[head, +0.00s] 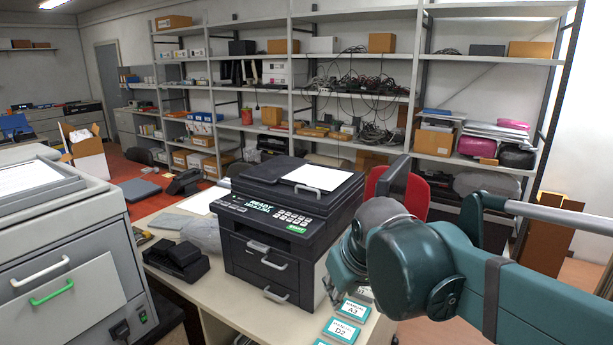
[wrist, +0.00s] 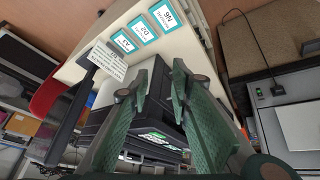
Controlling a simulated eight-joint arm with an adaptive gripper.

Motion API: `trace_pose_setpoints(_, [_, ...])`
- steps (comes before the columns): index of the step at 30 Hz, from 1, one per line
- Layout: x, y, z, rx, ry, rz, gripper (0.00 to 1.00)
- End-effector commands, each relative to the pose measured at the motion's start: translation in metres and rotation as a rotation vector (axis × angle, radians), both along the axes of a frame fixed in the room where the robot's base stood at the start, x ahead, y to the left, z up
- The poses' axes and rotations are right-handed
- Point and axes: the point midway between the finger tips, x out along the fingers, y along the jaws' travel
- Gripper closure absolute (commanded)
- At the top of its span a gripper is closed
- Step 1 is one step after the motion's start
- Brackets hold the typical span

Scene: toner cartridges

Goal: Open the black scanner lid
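The black scanner lid (head: 262,173) lies flat and shut on top of the black printer (head: 243,240). A white sheet (head: 318,177) lies on the lid, and a grey handle (head: 308,190) sits at its front edge. The printer also shows between and beside my fingers in the wrist view (wrist: 150,133), partly hidden by them. My gripper (head: 345,263) is at the printer's right front side, lower than the lid; my arm partly hides it. In the wrist view my gripper (wrist: 156,82) has its two fingers apart, with nothing held between them.
Teal-edged label cards (head: 342,329) lie on the desk (head: 215,303) at the printer's front right. A large grey machine (head: 60,250) stands at left.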

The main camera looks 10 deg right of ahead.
Motion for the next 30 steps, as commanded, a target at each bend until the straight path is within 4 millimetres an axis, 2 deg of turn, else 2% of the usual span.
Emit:
trace_pose_setpoints(1, [0.010, 0.000, 0.014, -0.008, 0.008, 0.011, 0.78])
trace_pose_setpoints(12, [0.077, -0.002, 0.071, -0.070, 0.077, 0.100, 0.78])
trace_pose_setpoints(21, [0.133, -0.004, 0.109, -0.117, 0.134, 0.173, 0.78])
trace_pose_setpoints(30, [0.191, -0.006, 0.138, -0.159, 0.190, 0.247, 0.78])
